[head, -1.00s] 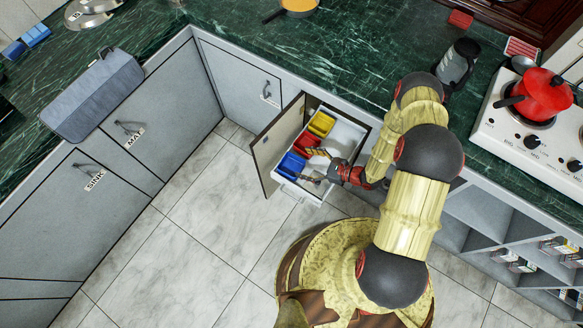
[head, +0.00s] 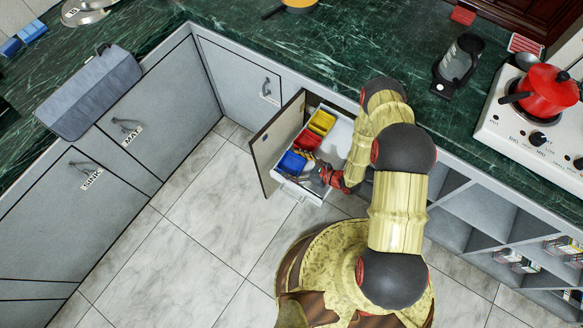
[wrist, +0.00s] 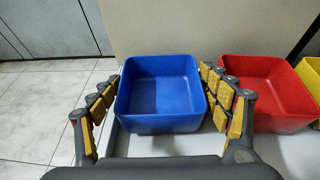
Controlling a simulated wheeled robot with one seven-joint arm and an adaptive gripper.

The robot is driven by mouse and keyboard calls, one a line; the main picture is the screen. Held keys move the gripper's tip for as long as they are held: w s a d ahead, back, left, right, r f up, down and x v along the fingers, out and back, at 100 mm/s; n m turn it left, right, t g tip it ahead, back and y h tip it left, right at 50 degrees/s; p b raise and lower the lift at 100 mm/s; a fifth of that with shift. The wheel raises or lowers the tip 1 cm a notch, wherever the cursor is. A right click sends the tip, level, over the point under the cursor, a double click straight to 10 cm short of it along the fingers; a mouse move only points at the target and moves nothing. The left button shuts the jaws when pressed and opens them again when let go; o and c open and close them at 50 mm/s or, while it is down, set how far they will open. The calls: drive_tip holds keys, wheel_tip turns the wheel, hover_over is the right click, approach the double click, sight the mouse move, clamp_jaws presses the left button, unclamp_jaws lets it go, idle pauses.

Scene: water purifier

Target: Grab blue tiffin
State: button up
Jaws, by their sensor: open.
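The blue tiffin (head: 292,162) is an open square box in the pulled-out white drawer, at its front end. In the wrist view the blue tiffin (wrist: 160,95) stands upright and looks empty. My gripper (wrist: 163,105) is open, with one finger on the left side of the blue tiffin and one on the right. I cannot tell whether the fingers touch its walls. In the head view my gripper (head: 315,174) is low at the drawer, beside the blue tiffin, partly hidden by my arm.
A red box (wrist: 268,92) stands close to the right of the blue tiffin, and a yellow box (head: 321,122) is farther back. The drawer (head: 337,146) has a cabinet door (head: 275,145) open on its left. A red pot (head: 545,92) is on the stove.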

drive_tip(key=shift+w+a+f, duration=0.1)
drive_tip(key=shift+w+a, duration=0.1)
drive_tip(key=shift+a, duration=0.05)
drive_tip(key=shift+c, duration=0.7)
drive_tip(key=c, duration=0.7)
drive_tip(key=shift+r+p, duration=0.45)
drive_tip(key=shift+r, duration=0.3)
drive_tip(key=s+d+r+p, duration=0.2)
drive_tip(key=s+r, duration=0.1)
drive_tip(key=r, duration=0.1)
drive_tip(key=s+d+r+p, duration=0.1)
drive_tip(key=s+d+r, duration=0.2)
drive_tip(key=s, duration=0.1)
drive_tip(key=s+d+r+p, duration=0.2)
drive_tip(key=s+d+r, duration=0.1)
drive_tip(key=s+r, duration=0.1)
drive_tip(key=shift+s+r+p, duration=0.25)
drive_tip(key=shift+r+p, duration=0.05)
